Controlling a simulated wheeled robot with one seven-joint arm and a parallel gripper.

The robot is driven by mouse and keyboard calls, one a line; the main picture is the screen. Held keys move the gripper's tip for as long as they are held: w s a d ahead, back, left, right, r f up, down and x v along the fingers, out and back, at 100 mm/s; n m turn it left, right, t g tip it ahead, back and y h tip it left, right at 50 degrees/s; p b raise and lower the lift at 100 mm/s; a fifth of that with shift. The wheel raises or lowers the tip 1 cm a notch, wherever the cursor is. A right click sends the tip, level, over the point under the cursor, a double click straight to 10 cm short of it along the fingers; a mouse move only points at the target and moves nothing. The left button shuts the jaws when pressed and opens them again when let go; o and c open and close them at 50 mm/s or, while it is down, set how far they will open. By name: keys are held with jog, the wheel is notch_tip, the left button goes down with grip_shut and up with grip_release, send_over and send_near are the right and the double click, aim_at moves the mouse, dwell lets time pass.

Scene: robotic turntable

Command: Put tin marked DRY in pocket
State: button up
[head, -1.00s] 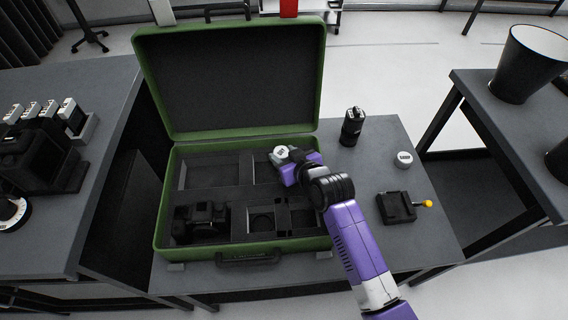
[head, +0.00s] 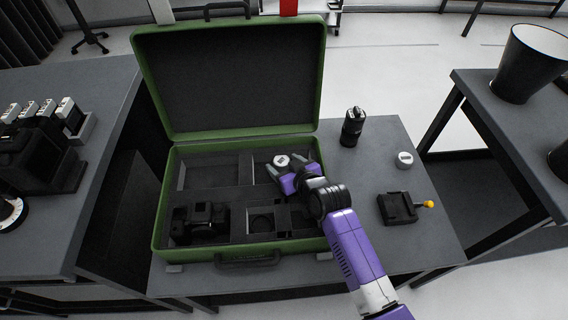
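A small round tin with a white lid (head: 282,160) is in the back right pocket area of the green case (head: 160,215). Its label is too small to read. My gripper (head: 284,168) is over that area, with its fingers spread on either side of the tin and apart from it as far as I can see. A second white-lidded tin (head: 405,160) stands on the table, right of the case; its label is also unreadable. My gripper hides part of the pocket.
A camera (head: 200,222) lies in the case's front left. The open lid (head: 232,80) stands behind. A black lens-like cylinder (head: 353,127) and a black charger-like block with a yellow knob (head: 398,208) are on the table (head: 410,255) to the right.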

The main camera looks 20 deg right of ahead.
jog(key=shift+r, duration=0.15)
jog(key=p+v, duration=0.1)
jog(key=v, duration=0.6)
jog(key=shift+s+r, duration=0.15)
jog(key=shift+s, duration=0.05)
jog(key=shift+r, duration=0.1)
notch_tip(320, 180, up, 5)
jog(key=d+m+t, duration=0.1)
jog(key=t, duration=0.1)
jog(key=a+p+v, duration=0.2)
jog(key=v, duration=1.8)
jog(key=a+p+v, duration=0.2)
jog(key=v, duration=1.7)
jog(key=shift+s+a+r+t+h, duration=0.15)
jog(key=shift+s+a+t+h, duration=0.05)
jog(key=shift+s+t+h, duration=0.25)
